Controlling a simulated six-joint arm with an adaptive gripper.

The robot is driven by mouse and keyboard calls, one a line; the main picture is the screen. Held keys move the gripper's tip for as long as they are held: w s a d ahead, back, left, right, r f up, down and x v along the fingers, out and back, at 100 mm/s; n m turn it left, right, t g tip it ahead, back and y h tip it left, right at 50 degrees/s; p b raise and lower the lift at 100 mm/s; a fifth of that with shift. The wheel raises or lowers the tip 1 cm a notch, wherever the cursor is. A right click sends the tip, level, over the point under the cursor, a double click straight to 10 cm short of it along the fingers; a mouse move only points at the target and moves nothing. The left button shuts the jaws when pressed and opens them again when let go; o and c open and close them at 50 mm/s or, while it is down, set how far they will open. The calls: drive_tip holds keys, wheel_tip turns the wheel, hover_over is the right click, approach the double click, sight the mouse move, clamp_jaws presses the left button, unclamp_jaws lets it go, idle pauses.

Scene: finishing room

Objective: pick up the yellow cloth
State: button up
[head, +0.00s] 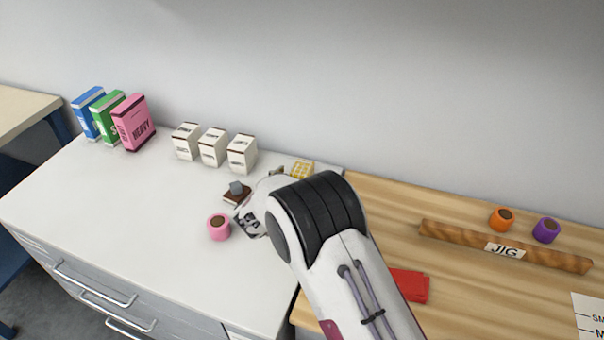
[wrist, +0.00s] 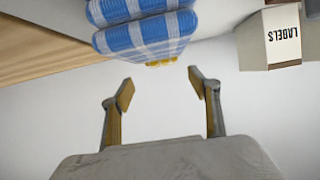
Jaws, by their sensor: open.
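The yellow cloth (head: 302,169) shows in the head view as a small checked patch just behind my arm, near the wall end of the white cabinet. In the wrist view only a thin yellow edge (wrist: 160,63) shows, right against a stack of folded blue checked cloth (wrist: 145,35). The blue cloth covers most of it from this angle. My gripper (wrist: 160,85) is open and empty, its two fingers apart and pointing at the cloths, with white surface between them.
A pink tape roll (head: 218,227) and a brown block (head: 237,194) lie nearby. The wooden bench (head: 460,300) holds a JIG bar (head: 455,238).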

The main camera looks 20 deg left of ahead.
sight(300, 171)
drive_tip(key=shift+w+f, duration=0.1)
drive_tip(key=shift+w, duration=0.05)
drive_tip(key=shift+w+a+f, duration=0.2)
drive_tip(key=shift+w+f, duration=0.2)
drive_tip(key=shift+w, duration=0.1)
drive_tip(key=shift+w+a+f, duration=0.15)
drive_tip(key=shift+w+f, duration=0.25)
drive_tip(key=shift+w, duration=0.05)
drive_tip(key=shift+x, duration=1.25)
drive_tip(key=c, duration=1.2)
